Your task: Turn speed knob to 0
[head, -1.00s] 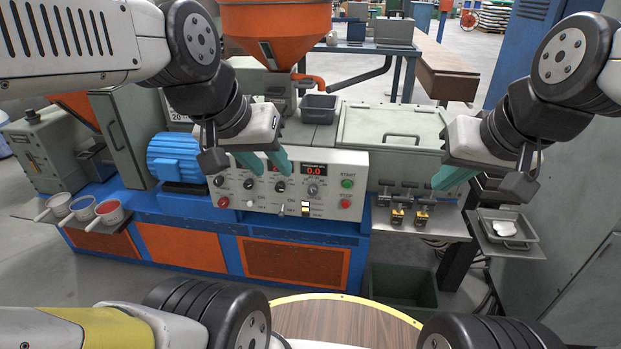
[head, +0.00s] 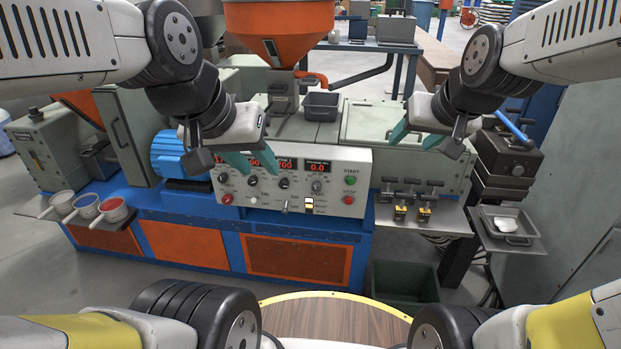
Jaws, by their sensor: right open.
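The white control panel (head: 333,208) is on the front of the blue and grey machine and carries a row of dark knobs under red displays. The rightmost knob (head: 317,187) sits below a display (head: 317,168) reading 0.0. The panel's small labels are too small to read surely, so I cannot tell which knob is marked speed. My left gripper (head: 264,174) is open with teal fingers in front of the panel's upper left, hiding part of the left displays. No contact with a knob shows. My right gripper (head: 409,145) is open and empty, up and right of the panel.
Green (head: 350,180) and red (head: 349,200) buttons are at the panel's right. Small yellow-tagged valves (head: 400,213) stand on a shelf to the right. A grey tray (head: 508,239) is farther right. A round wooden table (head: 335,318) is in front of me.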

